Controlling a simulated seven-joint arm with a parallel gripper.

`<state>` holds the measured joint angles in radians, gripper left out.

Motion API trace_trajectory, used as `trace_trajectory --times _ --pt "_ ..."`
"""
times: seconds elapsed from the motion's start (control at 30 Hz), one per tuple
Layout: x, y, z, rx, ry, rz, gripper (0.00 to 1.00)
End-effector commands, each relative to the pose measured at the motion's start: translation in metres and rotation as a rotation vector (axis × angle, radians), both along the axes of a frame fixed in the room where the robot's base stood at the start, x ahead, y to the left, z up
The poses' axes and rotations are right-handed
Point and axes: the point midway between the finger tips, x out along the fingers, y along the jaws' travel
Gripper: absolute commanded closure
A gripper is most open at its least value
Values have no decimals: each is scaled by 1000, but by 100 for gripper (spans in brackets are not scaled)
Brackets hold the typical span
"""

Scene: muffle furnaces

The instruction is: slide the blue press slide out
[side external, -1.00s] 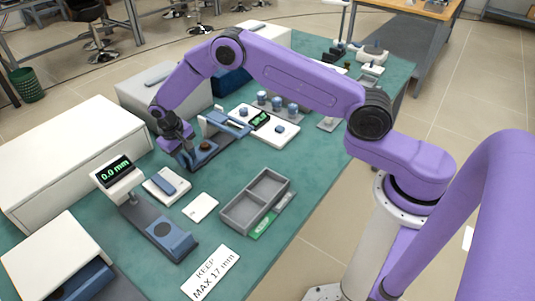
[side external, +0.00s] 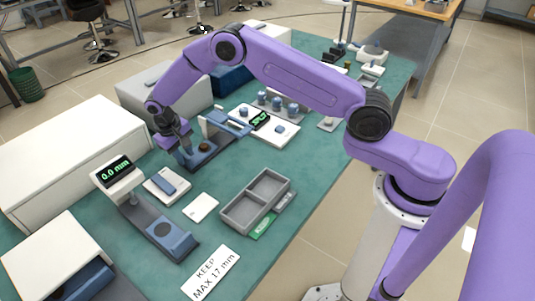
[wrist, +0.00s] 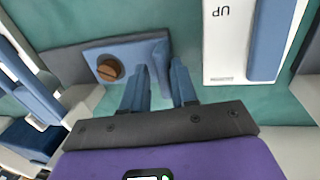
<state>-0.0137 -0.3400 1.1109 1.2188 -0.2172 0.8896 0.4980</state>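The blue press slide (wrist: 118,55) carries a round brown slotted piece (wrist: 109,68) and has a raised blue lip (wrist: 161,68) at its right end in the wrist view. In the side view the slide (side external: 197,156) sits low by the press, partly behind my gripper. My gripper (wrist: 160,72) is open, its two blue fingers apart with the lip appearing between them. I cannot tell whether either finger touches the lip. In the side view my gripper (side external: 178,140) is just left of the slide and its fingertips are hard to make out.
A white panel marked UP with a blue rocker (wrist: 268,40) lies close right of the fingers in the wrist view. A gauge reading 0.0 mm (side external: 115,171), a grey two-part tray (side external: 233,217) and a KEEP MAX 17 mm card (side external: 211,273) stand nearer.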

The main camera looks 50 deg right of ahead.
Motion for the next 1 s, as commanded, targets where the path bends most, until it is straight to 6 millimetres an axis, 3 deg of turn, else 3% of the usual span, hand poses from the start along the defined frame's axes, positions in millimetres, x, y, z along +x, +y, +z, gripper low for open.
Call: trace_trajectory --times 0.6,1.0 --pt "1 1 45 1 -3 0 72" --pt "1 1 51 1 -2 0 72"
